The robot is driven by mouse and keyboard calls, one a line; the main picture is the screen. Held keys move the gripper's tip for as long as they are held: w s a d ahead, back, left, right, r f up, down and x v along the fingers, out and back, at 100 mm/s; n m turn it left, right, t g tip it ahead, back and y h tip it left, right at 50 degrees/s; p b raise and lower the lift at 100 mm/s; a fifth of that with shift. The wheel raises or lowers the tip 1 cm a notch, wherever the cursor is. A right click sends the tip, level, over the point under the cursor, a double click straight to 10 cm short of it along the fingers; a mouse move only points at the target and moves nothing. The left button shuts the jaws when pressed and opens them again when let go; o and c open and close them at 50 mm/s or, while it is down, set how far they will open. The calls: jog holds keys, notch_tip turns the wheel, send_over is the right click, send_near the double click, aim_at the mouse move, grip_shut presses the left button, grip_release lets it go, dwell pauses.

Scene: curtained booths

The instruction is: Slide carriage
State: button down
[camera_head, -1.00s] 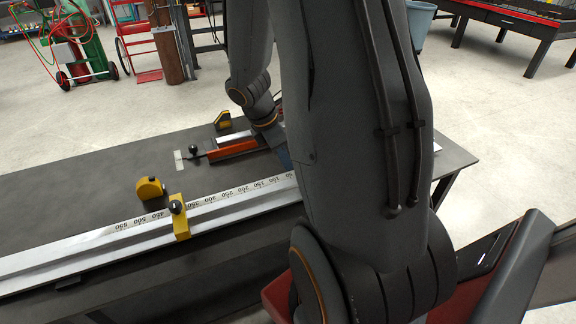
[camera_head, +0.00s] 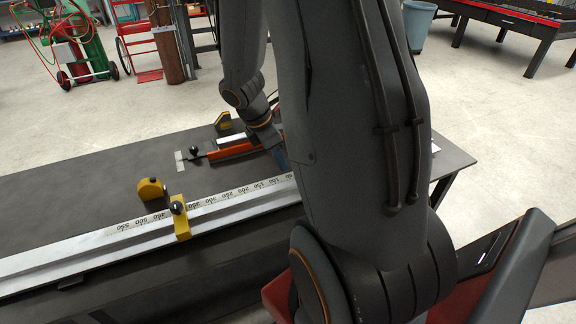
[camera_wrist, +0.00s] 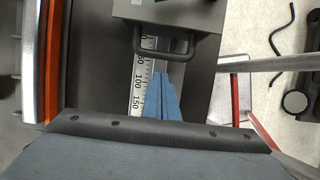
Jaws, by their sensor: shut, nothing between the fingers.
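A rail with a printed scale (camera_head: 235,195) runs along the bench in the head view. A yellow stop block with a black knob (camera_head: 181,228) straddles it. In the wrist view, a grey block with a black bar handle (camera_wrist: 168,12) sits at the scale's low-number end; it may be the carriage. My gripper (camera_wrist: 162,78) is shut and empty, its blue fingers pointing towards the handle from just below it. I cannot tell whether they touch. In the head view my arm hides the grey block and most of the gripper.
A yellow block (camera_head: 151,189) stands on the dark bench (camera_head: 75,190) behind the rail. An orange tool with a black-knobbed lever (camera_head: 230,150) lies farther back, beside another yellow piece (camera_head: 223,121). The bench's left part is clear.

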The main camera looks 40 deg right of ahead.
notch_tip(320, 180, up, 6)
jog(key=p, duration=0.6)
jog(key=shift+r, duration=0.15)
jog(key=s+a+r+m+t+y+b, duration=0.1)
jog(key=s+a+r+m, duration=0.1)
jog(key=a+m, duration=0.5)
jog(key=s+a+r+m+t+y+b, duration=0.1)
jog(key=s+a+r+m+y+b, duration=0.1)
jog(key=a+m, duration=0.5)
jog(key=s+a, duration=0.1)
jog(key=a, duration=0.4)
jog(key=shift+s+a+m+y, duration=0.3)
jog(key=shift+a+m, duration=0.05)
jog(key=shift+m, duration=0.05)
